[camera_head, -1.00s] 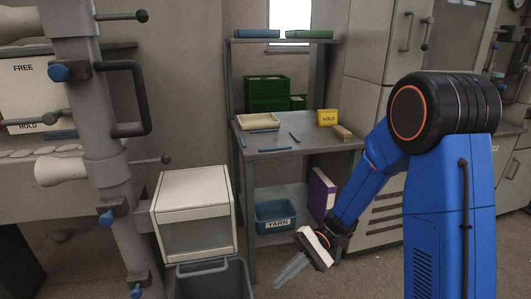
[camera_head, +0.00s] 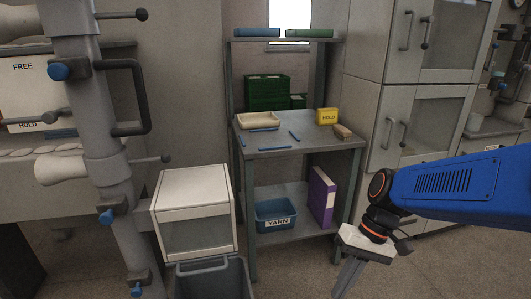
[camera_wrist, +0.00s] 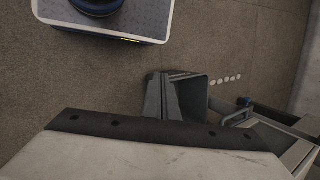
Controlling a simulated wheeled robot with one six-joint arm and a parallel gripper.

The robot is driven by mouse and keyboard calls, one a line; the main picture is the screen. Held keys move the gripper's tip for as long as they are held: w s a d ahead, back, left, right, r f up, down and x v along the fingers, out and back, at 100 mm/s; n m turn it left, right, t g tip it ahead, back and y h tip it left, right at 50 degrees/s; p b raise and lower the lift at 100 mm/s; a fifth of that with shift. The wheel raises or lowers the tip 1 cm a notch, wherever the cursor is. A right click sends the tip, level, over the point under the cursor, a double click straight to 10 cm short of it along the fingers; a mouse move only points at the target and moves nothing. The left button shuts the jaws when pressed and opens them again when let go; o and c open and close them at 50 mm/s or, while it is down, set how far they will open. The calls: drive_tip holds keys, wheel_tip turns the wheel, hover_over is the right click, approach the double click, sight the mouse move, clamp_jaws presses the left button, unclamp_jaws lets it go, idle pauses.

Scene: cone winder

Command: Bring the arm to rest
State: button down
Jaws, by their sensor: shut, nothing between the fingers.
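My blue arm comes in from the right edge of the head view. My gripper (camera_head: 350,276) hangs low at the bottom, right of centre, with its fingers pointing down and slightly left. The fingers are together with nothing between them. The gripper is in front of the cabinets and to the right of the shelf table, apart from both. In the wrist view, a pale plate of the gripper fills the bottom, with the grey floor beyond it.
A shelf table (camera_head: 285,148) holds a cream tray (camera_head: 258,121), blue sticks and a yellow box (camera_head: 327,116). A blue YARN bin (camera_head: 275,214) and purple binder (camera_head: 321,197) stand below. A grey waste bin (camera_head: 212,281) is at front left. Floor beneath my gripper is clear.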

drive_tip(key=s+d+r+t+h, duration=0.4)
drive_tip(key=d+r+t, duration=0.2)
drive_tip(key=d, duration=0.5)
drive_tip(key=shift+r+m+t, duration=0.3)
drive_tip(key=shift+t, duration=0.4)
